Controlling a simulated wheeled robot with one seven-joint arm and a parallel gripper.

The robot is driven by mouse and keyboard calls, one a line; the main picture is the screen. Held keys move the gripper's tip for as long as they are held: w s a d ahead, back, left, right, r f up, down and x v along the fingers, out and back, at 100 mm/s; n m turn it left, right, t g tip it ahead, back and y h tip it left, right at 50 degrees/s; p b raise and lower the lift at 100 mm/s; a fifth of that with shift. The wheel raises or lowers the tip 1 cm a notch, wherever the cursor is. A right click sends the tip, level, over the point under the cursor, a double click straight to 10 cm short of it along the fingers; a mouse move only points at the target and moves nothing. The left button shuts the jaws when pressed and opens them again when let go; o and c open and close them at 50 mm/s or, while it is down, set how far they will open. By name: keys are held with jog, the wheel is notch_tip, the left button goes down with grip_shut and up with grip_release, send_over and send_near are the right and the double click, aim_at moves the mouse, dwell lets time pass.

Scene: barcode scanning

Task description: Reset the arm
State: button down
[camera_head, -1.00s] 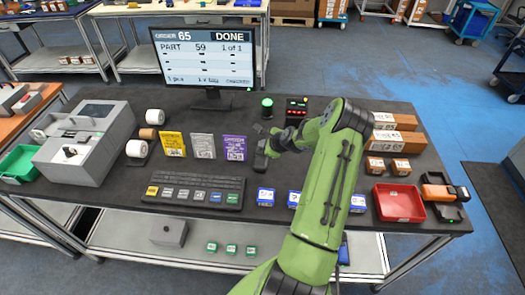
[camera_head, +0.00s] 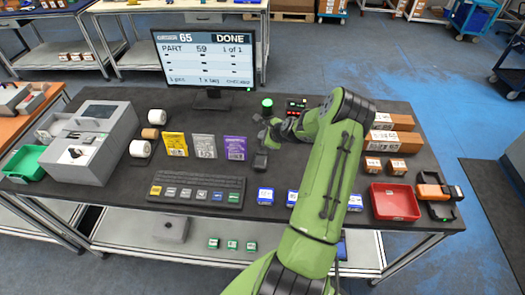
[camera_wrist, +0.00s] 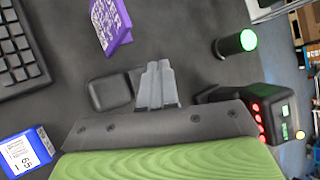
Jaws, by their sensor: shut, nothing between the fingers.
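My green arm (camera_head: 333,165) reaches up over the dark workbench (camera_head: 300,165) from the bottom of the head view. My gripper (camera_head: 262,146) is at its end, left of the arm's elbow, above the middle of the bench. In the wrist view my gripper (camera_wrist: 158,66) has its grey fingers together with nothing between them. A small dark block (camera_wrist: 110,92) lies on the bench just beside the fingertips; it also shows below the gripper in the head view (camera_head: 260,162). The monitor (camera_head: 205,62) reads order 65, DONE, part 59, 1 of 1.
A green-topped cylinder (camera_head: 267,104) and a dark box with red lights (camera_head: 297,105) stand behind the gripper. A red tray (camera_head: 394,202) and an orange scanner (camera_head: 432,191) are at right.

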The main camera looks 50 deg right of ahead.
dwell(0.4)
jog(key=w+a+r+n+g+y, duration=0.1)
jog(key=w+a+r+n+g, duration=0.1)
jog(key=a+r+n, duration=1.15)
jog(key=s+a+r+n+g+b, duration=0.1)
jog(key=s+a+r+n, duration=0.25)
jog(key=a, duration=0.35)
jog(key=s+a+r+n+b, duration=0.1)
jog(key=s+a+r+n, duration=0.1)
jog(key=s+a+r, duration=0.4)
jog(key=s+a+n, duration=0.5)
jog(key=s, duration=0.3)
jog(key=s+a+n, duration=0.5)
jog(key=s, duration=0.4)
jog(key=shift+r+y, duration=0.3)
jog(key=shift+r, duration=0.1)
